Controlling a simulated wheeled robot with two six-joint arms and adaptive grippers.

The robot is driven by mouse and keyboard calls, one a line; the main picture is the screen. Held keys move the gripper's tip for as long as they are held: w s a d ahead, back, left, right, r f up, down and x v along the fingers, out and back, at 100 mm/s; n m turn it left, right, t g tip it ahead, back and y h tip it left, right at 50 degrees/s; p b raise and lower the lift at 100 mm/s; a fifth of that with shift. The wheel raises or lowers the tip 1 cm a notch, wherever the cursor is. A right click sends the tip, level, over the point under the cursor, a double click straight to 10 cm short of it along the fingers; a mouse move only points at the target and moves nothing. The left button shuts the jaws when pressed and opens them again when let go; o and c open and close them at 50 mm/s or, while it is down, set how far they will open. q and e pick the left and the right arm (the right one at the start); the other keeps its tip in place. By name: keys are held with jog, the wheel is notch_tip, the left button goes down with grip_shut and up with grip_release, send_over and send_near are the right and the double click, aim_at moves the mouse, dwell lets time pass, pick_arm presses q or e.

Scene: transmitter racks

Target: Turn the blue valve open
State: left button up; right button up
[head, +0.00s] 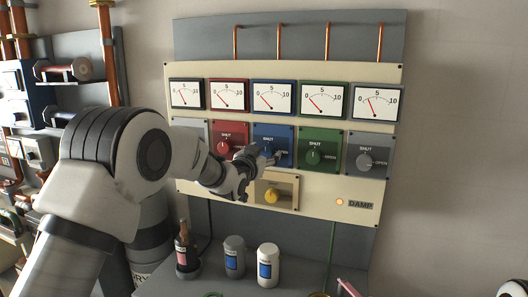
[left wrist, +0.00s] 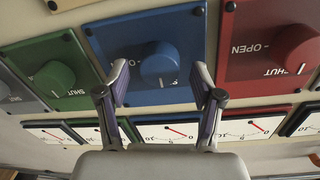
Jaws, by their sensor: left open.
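The blue valve is a round knob on a blue square plate (head: 286,133) marked SHUT, in the middle of the control panel. In the left wrist view, which looks upside down, the blue knob (left wrist: 160,64) is plain to see. My left gripper (head: 268,156) is in front of the blue plate and partly hides the knob in the head view. In the left wrist view the left gripper (left wrist: 161,72) is open, with one finger on each side of the knob. I cannot tell whether the fingers touch it.
A red knob (head: 223,147) is left of the blue one, with green (head: 313,157) and grey (head: 364,160) knobs to the right. Dial gauges (head: 273,97) line the panel above. A yellow knob (head: 271,195) is below. Bottles (head: 268,266) stand on the shelf underneath.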

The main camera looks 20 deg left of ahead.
pick_arm(q)
jog(key=c, duration=1.2)
jog(key=shift+o, duration=0.2)
jog(key=shift+f, duration=0.1)
jog(key=m+b, duration=0.2)
jog(key=shift+f+m+b, duration=0.15)
jog(key=shift+m+b, duration=0.15)
jog(key=shift+b, duration=0.1)
jog(key=m+b, duration=0.8)
jog(key=b, duration=0.1)
jog(key=m+b, duration=0.4)
jog(key=shift+d+f+g+y, duration=0.25)
jog(key=shift+g+y, duration=0.05)
jog(key=shift+r+m+b, duration=0.2)
jog(key=shift+m+b, duration=1.2)
jog(key=shift+b, duration=0.15)
jog(key=o, duration=1.2)
jog(key=shift+w, duration=0.1)
jog(key=shift+c, duration=0.2)
